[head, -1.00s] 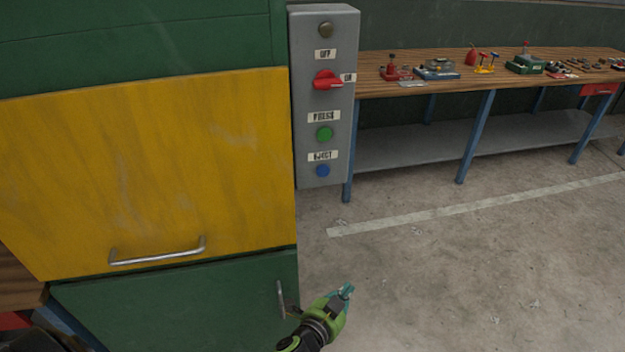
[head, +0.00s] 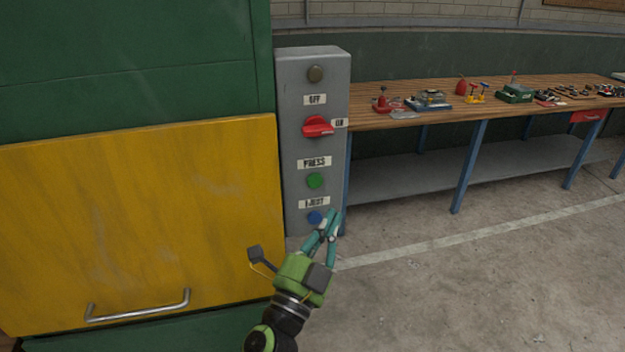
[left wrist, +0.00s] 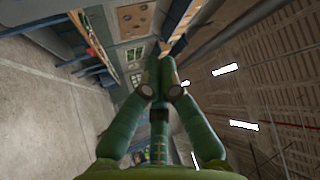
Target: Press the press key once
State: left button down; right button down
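The press key is a round green button (head: 314,181) under the PRESS label on the grey control box (head: 341,100), in the head view. My left gripper (head: 332,216) is low and to the right of the green button, overlapping the box's lower right corner in the picture. Its teal fingers point up and are closed together at the tips, with nothing between them. The left wrist view also shows the finger tips (left wrist: 160,62) meeting. The green button is not covered. I do not see my right gripper.
The blue EJECT button (head: 314,218) is just left of my fingertips. Above are a red switch (head: 318,126), turned towards ON, and a dark button (head: 315,74). A yellow panel (head: 140,220) with a handle is at left, a workbench (head: 440,118) at right.

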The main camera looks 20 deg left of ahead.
aim_at(315, 181)
pick_arm(q)
jog(key=shift+w+a, duration=0.85)
jog(key=shift+w, duration=0.35)
jog(key=shift+w+a, duration=0.8)
jog(key=shift+w, duration=0.45)
jog(key=shift+w+a, duration=0.85)
jog(key=shift+w, duration=0.35)
jog(key=shift+w+a, duration=0.25)
jog(key=shift+w, duration=0.1)
